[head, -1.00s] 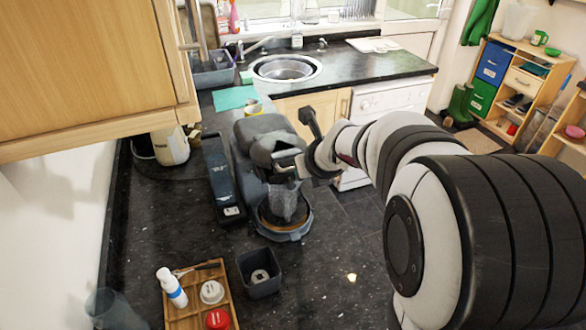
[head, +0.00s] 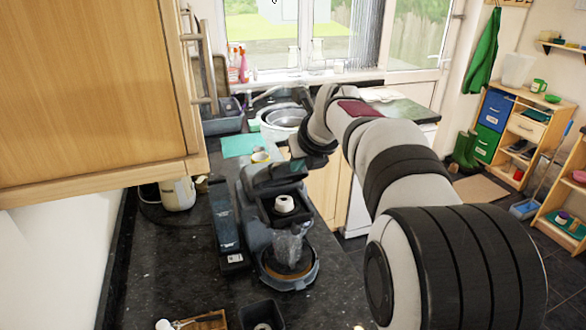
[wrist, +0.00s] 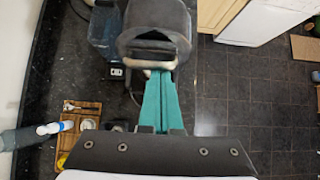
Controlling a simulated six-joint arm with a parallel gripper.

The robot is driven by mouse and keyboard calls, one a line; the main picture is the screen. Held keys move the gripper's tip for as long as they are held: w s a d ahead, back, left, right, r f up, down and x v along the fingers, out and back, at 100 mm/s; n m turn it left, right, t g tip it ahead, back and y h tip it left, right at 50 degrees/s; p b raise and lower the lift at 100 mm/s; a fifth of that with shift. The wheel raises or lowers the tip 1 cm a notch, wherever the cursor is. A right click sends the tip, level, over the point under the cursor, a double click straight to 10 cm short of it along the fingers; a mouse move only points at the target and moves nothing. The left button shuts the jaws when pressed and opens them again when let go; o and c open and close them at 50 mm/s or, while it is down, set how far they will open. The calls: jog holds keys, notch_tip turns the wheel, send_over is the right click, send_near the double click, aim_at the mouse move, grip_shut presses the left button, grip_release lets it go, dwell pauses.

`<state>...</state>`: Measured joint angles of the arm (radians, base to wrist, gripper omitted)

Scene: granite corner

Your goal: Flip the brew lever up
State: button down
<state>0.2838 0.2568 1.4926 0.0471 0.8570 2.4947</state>
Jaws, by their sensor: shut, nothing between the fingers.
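The dark grey coffee machine (head: 258,232) stands on the black counter. Its head looks tilted up, and a dark cavity with a white round piece (head: 283,204) inside shows below. A clear cup sits on its drip tray. In the wrist view the machine's head (wrist: 155,18) is at the top, with a silver lever bar (wrist: 133,63) across its front. My gripper (wrist: 158,74) has its teal fingers shut and empty, with the tips at the bar; I cannot tell whether they touch. In the head view the fingers cannot be made out.
A wooden tray (wrist: 88,107) with small items is left of my gripper in the wrist view. A dark bin (head: 262,312) stands in front of the machine. The wall cupboard (head: 95,85) overhangs at left. Open floor (wrist: 240,95) lies to the right.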

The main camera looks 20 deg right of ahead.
jog(key=shift+w+r, duration=0.2)
jog(key=shift+r, duration=0.15)
notch_tip(320, 180, up, 8)
jog(key=s, duration=0.2)
jog(key=shift+s+f, duration=0.25)
dwell(0.4)
